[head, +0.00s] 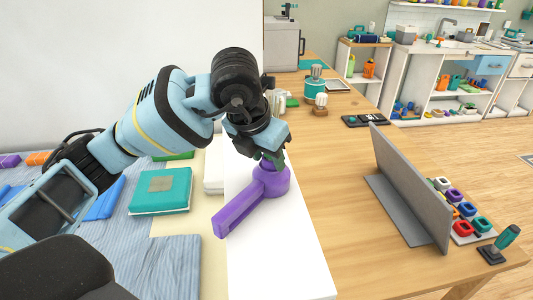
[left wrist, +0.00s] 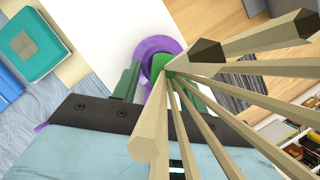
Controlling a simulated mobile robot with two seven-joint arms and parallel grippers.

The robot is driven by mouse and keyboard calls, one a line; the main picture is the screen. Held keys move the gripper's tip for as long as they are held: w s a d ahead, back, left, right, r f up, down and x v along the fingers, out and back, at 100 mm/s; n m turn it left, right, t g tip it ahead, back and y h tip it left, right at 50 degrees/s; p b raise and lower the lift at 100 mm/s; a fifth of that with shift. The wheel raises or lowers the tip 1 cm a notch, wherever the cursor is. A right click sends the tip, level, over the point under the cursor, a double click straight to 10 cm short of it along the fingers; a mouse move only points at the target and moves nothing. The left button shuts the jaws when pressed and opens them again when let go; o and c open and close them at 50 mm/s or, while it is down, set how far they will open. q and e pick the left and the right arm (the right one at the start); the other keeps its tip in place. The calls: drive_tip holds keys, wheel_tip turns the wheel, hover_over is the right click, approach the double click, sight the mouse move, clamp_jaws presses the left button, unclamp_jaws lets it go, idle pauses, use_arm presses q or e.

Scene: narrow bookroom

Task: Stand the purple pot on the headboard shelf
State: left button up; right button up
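The purple pot (head: 279,181) is round, with a long trough-like purple part (head: 240,211) reaching toward the lower left. It is over a white board (head: 285,255); I cannot tell whether it touches it. My left gripper (head: 271,160) is right at the pot's top. In the left wrist view the pot's round rim (left wrist: 150,47) shows between and beyond the dark green fingers, which stand apart. Pale hexagonal rods (left wrist: 215,69) fan out from near the pot and hide part of the fingers, so their contact is unclear. My right gripper is out of view. I cannot identify the headboard shelf for certain.
A teal jar (head: 314,88) and black tray (head: 366,119) are farther back. Bare wood lies right of the board.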

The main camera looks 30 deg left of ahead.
sight(253, 187)
use_arm(q)
drive_tip(key=shift+o, duration=1.4)
drive_tip(key=shift+r, duration=0.15)
drive_tip(key=p+v, duration=0.1)
drive_tip(key=v, duration=1.1)
drive_tip(key=shift+w, duration=0.1)
